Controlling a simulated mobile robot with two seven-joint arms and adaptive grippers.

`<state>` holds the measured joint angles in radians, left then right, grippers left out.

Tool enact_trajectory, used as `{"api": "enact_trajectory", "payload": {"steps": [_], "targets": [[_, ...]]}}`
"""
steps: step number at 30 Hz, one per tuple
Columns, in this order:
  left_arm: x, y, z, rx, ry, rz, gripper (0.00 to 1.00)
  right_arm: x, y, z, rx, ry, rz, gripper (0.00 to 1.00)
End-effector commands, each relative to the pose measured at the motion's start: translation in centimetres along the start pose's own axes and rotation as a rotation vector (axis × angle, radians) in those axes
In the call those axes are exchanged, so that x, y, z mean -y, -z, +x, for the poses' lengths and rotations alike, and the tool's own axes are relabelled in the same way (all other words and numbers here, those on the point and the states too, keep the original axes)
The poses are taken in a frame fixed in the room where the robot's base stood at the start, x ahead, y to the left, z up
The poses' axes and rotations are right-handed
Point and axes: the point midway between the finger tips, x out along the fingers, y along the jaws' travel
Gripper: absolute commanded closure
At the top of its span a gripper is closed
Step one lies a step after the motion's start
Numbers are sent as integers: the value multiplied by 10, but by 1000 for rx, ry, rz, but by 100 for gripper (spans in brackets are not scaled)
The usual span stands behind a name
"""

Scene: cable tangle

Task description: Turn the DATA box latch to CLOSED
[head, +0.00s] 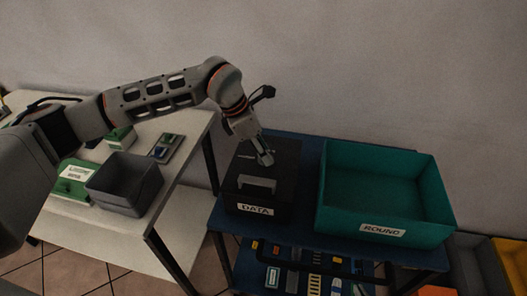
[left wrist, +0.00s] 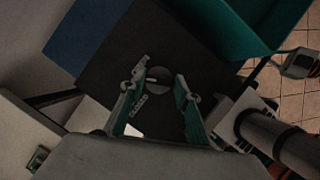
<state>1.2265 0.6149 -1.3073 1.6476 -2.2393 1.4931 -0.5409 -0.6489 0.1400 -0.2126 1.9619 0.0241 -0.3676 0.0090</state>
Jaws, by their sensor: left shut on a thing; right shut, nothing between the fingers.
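The black DATA box (head: 240,188) stands at the left on the blue table, with its white label (head: 255,210) in front and a grey handle on top. It also fills the middle of the left wrist view (left wrist: 205,60). My left gripper (head: 265,158) reaches down to the rear of the box top. In the left wrist view my left gripper (left wrist: 160,88) has its fingers on either side of the round grey latch (left wrist: 158,78), which carries a pale mark, and is shut on it.
A teal ROUND bin (head: 335,195) stands right of the box on the blue table (head: 225,222). A white table (head: 135,240) at the left bears a dark grey bin (head: 128,200). A lower shelf holds several small coloured items. The wall is close behind.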

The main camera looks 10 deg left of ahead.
Motion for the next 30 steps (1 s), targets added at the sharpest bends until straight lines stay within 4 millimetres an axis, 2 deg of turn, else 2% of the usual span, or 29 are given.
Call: {"api": "enact_trajectory", "payload": {"steps": [30], "targets": [[5,-3,1,1,-353,-848,90,6,-33,17,13,4,4,100]]}}
